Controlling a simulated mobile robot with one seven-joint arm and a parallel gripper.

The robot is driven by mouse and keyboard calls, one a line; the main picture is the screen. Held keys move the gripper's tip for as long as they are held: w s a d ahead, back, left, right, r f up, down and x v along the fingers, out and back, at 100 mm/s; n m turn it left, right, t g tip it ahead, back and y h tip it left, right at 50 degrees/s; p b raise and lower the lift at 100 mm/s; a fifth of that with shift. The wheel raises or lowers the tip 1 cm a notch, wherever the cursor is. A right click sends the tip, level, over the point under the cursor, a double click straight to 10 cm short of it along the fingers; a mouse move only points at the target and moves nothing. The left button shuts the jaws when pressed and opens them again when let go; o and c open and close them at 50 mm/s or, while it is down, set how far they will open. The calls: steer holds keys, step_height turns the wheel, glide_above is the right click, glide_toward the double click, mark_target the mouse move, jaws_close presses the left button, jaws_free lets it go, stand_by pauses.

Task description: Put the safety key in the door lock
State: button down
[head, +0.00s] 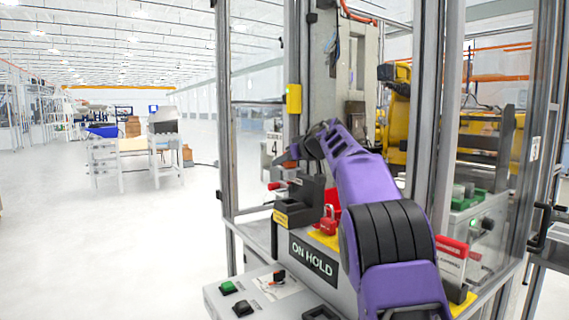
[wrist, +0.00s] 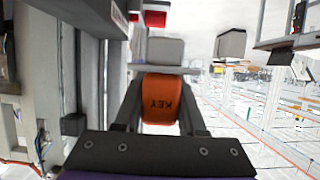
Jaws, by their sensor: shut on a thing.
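My gripper (wrist: 161,112) is shut on the safety key (wrist: 162,98), an orange tag with dark "KEY" lettering between the two dark fingers in the wrist view. A grey block and a pale plate show just past the key's far end; I cannot tell whether they are part of it. In the head view my gripper (head: 290,156) is in front of the cell frame, below a yellow box (head: 294,98) on the post, which may be the door lock. The gripper and box look apart.
A black holder (head: 297,204), a red padlock (head: 327,221) and an "ON HOLD" sign (head: 313,262) are on the ledge below my arm. A control box (head: 262,295) with buttons stands in front. Vertical posts (head: 224,100) border the cell. The floor at left is open.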

mark_target(279, 190)
steer(key=shift+s+f, duration=0.1)
steer(key=shift+f, duration=0.3)
steer(key=shift+f+b, duration=0.5)
steer(key=shift+f, duration=3.2)
steer(key=shift+c, duration=2.1)
jaws_free()
steer(key=shift+r, duration=0.1)
steer(key=shift+d, duration=0.1)
steer(key=shift+d, duration=0.1)
steer(key=shift+s+d+r, duration=0.1)
steer(key=shift+s, duration=0.05)
steer(key=v, duration=1.6)
steer(key=shift+s+p, duration=0.45)
steer(key=shift+s, duration=0.05)
